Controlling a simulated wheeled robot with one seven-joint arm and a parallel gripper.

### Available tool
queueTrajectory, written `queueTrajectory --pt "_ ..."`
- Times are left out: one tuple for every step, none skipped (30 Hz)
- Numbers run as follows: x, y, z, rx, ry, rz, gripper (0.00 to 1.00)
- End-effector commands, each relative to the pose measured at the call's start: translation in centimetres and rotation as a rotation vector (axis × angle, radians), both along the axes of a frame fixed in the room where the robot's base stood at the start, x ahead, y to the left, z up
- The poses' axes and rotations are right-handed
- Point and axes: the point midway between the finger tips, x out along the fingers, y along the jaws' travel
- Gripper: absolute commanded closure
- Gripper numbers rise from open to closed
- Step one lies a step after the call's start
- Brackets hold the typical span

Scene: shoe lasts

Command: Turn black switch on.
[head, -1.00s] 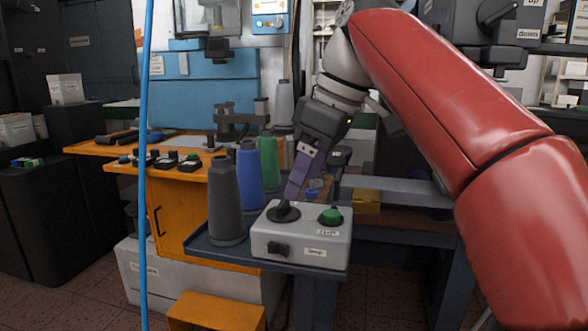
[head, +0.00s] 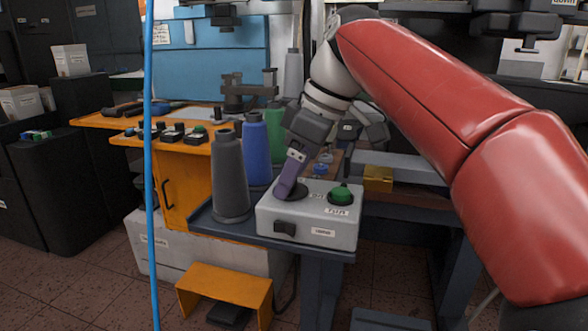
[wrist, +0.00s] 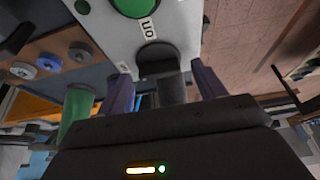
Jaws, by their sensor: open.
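A light grey control box (head: 307,219) stands on a small dark table, with a round green button (head: 340,194) on its top right. The black switch (wrist: 160,62) shows in the wrist view as a dark round base with a stubby lever, beside a label reading ON. In the head view my gripper (head: 283,192) points down at the top left of the box and covers most of the switch. In the wrist view my gripper (wrist: 164,87) is open, its two purple fingers on either side of the lever. Whether they touch it cannot be told.
A second black knob (head: 285,228) is on the box's front face. Dark grey (head: 229,175), blue (head: 256,150) and green (head: 275,135) thread cones stand left of and behind the box. An orange bench (head: 175,170) is farther left. A blue vertical pole (head: 150,200) stands in the foreground.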

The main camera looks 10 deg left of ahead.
Motion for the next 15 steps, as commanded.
queueTrajectory --pt "-0.01 0.06 -0.12 0.0 0.0 0.0 0.31" --pt "0.0 0.07 -0.15 0.0 0.0 0.0 0.31" --pt "0.0 0.08 -0.17 0.0 0.0 0.0 0.31" --pt "0.01 0.09 -0.17 0.0 0.0 0.0 0.31" --pt "0.01 0.09 -0.16 0.0 0.0 0.0 0.31" --pt "0.01 0.08 -0.16 0.0 0.0 0.0 0.31" --pt "0.01 0.08 -0.16 0.0 0.0 0.0 0.31" --pt "0.01 0.07 -0.15 0.0 0.0 0.0 0.31" --pt "0.01 0.07 -0.15 0.0 0.0 0.0 0.35" --pt "0.01 0.07 -0.15 0.0 0.0 0.0 0.39" --pt "0.01 0.07 -0.15 0.0 0.0 0.0 0.43" --pt "0.01 0.07 -0.15 0.0 0.0 0.0 0.48" --pt "0.01 0.07 -0.15 0.0 0.0 0.0 0.52" --pt "0.02 0.07 -0.15 0.0 0.0 0.0 0.56" --pt "0.01 0.06 -0.15 0.0 0.0 0.0 0.61"
